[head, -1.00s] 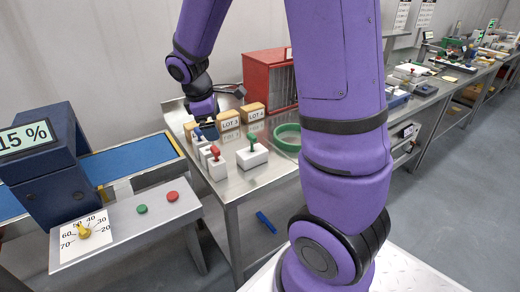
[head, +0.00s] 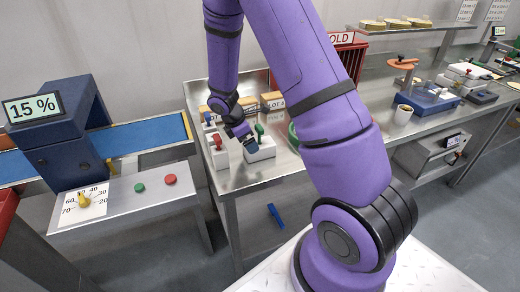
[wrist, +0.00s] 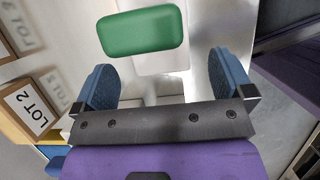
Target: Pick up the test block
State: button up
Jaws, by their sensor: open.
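A white block (head: 262,151) with a green handle (head: 259,130) stands on the steel table. I take it for the test block, though no label shows. My gripper (head: 250,145) is tilted down close beside its handle. In the wrist view the green handle (wrist: 142,32) lies just ahead of the fingertips, toward the left finger. My gripper (wrist: 163,82) is open, with blue pads either side of a gap. Nothing is visibly gripped. Contact cannot be told.
A similar white block with a red handle (head: 216,142) stands to the left. LOT boxes (head: 272,101) line the back; a LOT 2 box (wrist: 28,107) shows at wrist left. A green round dish (head: 293,135) is partly behind my arm. A blue piece (head: 275,214) lies lower down.

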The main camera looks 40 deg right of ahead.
jog(key=shift+a+x, duration=0.2)
jog(key=shift+x, duration=1.3)
jog(key=shift+a+x, duration=0.15)
jog(key=shift+x, duration=1.3)
jog(key=shift+w+f, duration=0.1)
jog(key=shift+f, duration=0.05)
jog(key=shift+c, duration=0.5)
jog(key=c, duration=1)
